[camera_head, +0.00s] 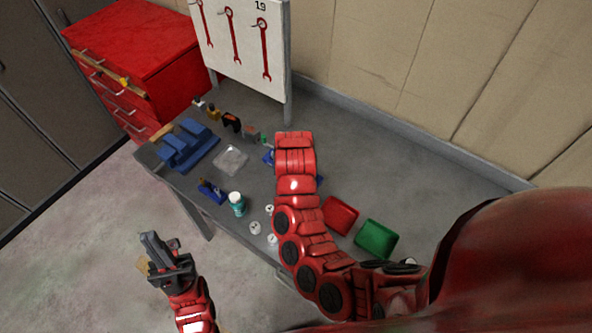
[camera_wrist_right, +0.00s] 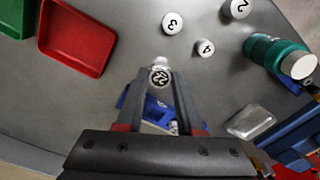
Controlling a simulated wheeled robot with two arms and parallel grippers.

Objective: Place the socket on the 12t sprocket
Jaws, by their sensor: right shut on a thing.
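My right gripper (camera_wrist_right: 159,76) is shut on a small round piece (camera_wrist_right: 159,78) with a white face and a dark two-digit number, probably the socket; the number is hard to read. It is held at the fingertips above the grey table. A blue object (camera_wrist_right: 150,106) lies below, partly hidden between the fingers. I cannot make out a 12t sprocket. In the head view my right arm hides its own gripper. My left gripper (camera_head: 168,256) is off the table at the lower left, holding nothing that I can see; its jaw gap is unclear.
White-topped cylinders marked 3 (camera_wrist_right: 173,22), 4 (camera_wrist_right: 205,47) and 2 (camera_wrist_right: 236,8) stand near a teal bottle (camera_wrist_right: 277,57). A clear tray (camera_head: 231,159) and blue stand (camera_head: 187,146) lie left. Red (camera_head: 340,215) and green (camera_head: 376,239) trays lie right. The back right table is clear.

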